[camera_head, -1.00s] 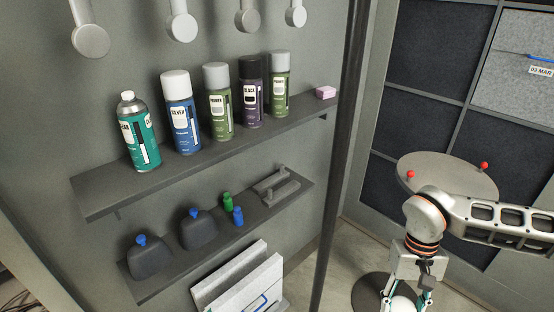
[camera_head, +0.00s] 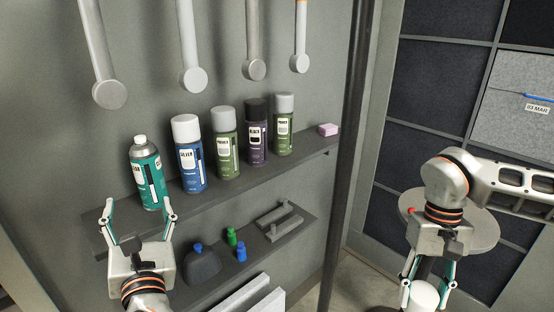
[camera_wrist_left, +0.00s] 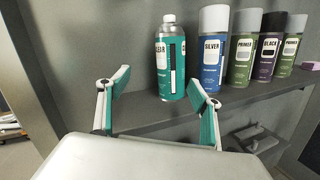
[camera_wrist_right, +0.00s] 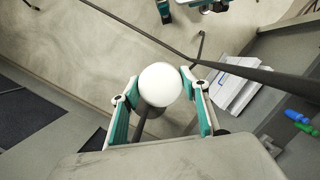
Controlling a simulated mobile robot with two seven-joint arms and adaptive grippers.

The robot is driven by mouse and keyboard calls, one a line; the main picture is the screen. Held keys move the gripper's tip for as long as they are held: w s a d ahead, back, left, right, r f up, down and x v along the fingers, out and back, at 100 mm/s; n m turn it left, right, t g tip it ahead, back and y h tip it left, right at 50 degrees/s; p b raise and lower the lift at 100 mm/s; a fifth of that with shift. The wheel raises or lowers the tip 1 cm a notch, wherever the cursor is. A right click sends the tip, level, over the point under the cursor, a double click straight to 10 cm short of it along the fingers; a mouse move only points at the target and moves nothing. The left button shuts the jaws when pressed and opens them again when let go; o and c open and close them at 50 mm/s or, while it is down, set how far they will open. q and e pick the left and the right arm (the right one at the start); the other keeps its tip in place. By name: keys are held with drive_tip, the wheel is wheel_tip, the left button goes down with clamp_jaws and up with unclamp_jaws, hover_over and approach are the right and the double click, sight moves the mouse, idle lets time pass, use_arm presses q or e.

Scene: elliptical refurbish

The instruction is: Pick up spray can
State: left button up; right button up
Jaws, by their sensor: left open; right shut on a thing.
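Several spray cans stand upright in a row on the upper shelf (camera_head: 215,188). From left to right they are a teal can (camera_head: 148,178) with a bare metal top, a blue can (camera_head: 189,158), a green can (camera_head: 225,150), a dark purple can (camera_head: 257,137) and another green can (camera_head: 284,130). My left gripper (camera_head: 139,212) is open and empty in front of the teal can. In the left wrist view, the teal can (camera_wrist_left: 170,65) stands beyond and between the fingers, apart from them. My right gripper (camera_wrist_right: 160,95) is shut on a white-topped thing (camera_wrist_right: 160,84), its lower part mostly hidden.
A pink block (camera_head: 328,130) lies at the upper shelf's right end. The lower shelf holds a dark container (camera_head: 203,265), small green (camera_head: 231,236) and blue (camera_head: 240,252) bottles and a grey rack (camera_head: 279,222). Tools hang above the cans. A dark post (camera_head: 347,150) and a round table (camera_head: 482,233) are at right.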

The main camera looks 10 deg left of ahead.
sight(141, 147)
drive_tip(key=shift+v, duration=0.8)
drive_tip(key=shift+s+r, duration=0.15)
drive_tip(key=shift+r, duration=0.1)
use_arm(q)
drive_tip(key=w, duration=0.2)
drive_tip(key=w+a+n+h+p, duration=0.1)
drive_tip(key=w, duration=0.1)
drive_tip(key=w+n, duration=0.1)
drive_tip(key=w, duration=0.1)
drive_tip(key=shift+w+a+f+g+h, duration=0.15)
drive_tip(key=shift+w+f+g+h, duration=0.1)
drive_tip(key=shift+g+h, duration=0.15)
use_arm(e)
drive_tip(key=shift+r, duration=0.5)
use_arm(q)
drive_tip(key=shift+f+p+x, duration=0.15)
drive_tip(key=shift+p+x, duration=0.2)
drive_tip(key=shift+x, duration=1.1)
drive_tip(key=shift+f+p+x, duration=0.15)
drive_tip(key=shift+p+x, duration=0.15)
drive_tip(key=shift+x, duration=1.15)
use_arm(e)
drive_tip(key=shift+r, duration=0.5)
use_arm(q)
drive_tip(key=shift+s+a, duration=0.1)
drive_tip(key=shift+c, duration=0.5)
drive_tip(key=c, duration=1.3)
drive_tip(key=shift+o, duration=0.2)
